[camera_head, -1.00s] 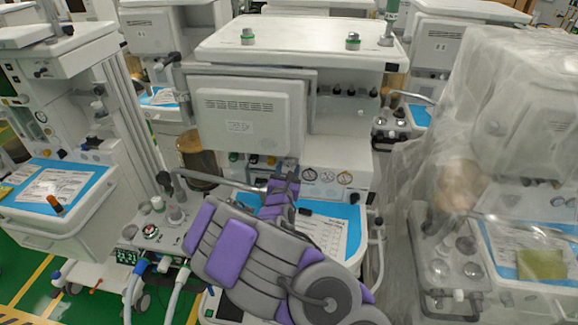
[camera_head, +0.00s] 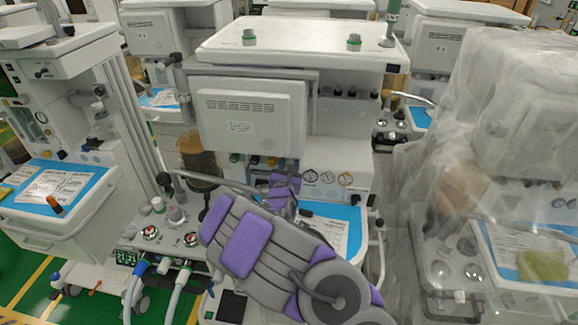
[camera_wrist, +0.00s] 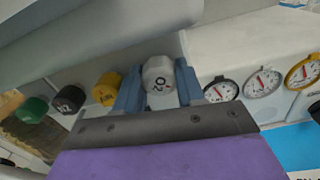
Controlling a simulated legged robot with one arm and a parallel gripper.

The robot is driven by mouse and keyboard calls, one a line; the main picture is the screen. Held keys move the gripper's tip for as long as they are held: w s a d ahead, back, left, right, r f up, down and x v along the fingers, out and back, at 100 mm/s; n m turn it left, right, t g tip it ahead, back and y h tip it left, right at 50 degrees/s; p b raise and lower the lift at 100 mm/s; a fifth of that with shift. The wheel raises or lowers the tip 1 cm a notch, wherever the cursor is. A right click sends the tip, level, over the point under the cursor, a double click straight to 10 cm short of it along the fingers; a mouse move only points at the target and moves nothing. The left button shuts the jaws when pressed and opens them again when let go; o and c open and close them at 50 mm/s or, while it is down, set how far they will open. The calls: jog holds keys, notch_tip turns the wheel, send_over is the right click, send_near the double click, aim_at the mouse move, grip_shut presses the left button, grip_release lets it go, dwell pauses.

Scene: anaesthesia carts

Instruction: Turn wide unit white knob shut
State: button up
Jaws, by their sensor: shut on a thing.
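The wide unit (camera_head: 245,45) is the large white cart in the middle of the head view. Its white knob (camera_wrist: 158,78), with dark lettering on its face, is at the centre of the wrist view. My gripper (camera_wrist: 158,88) has its two blue fingers on either side of this knob, shut on it. The lettering looks turned in the picture. In the head view my gripper (camera_head: 285,180) is at the unit's front panel, and it and my arm hide the white knob there.
Left of the white knob are a yellow knob (camera_wrist: 107,89), a black knob (camera_wrist: 69,99) and a green knob (camera_wrist: 32,110). Several round gauges (camera_wrist: 221,90) are close on the right. A metal rail (camera_head: 215,183) runs beside my arm. A plastic-covered cart (camera_head: 500,120) stands to the right.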

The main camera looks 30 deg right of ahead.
jog(key=shift+c, duration=1)
jog(key=m, duration=0.4)
jog(key=shift+m, duration=0.3)
jog(key=m, duration=0.4)
jog(key=shift+m, duration=0.3)
jog(key=m+p, duration=0.2)
jog(key=m, duration=0.4)
jog(key=shift+f+m+p, duration=0.15)
jog(key=shift+m+p, duration=0.25)
jog(key=shift+m, duration=1.3)
jog(key=shift+s+f, duration=0.1)
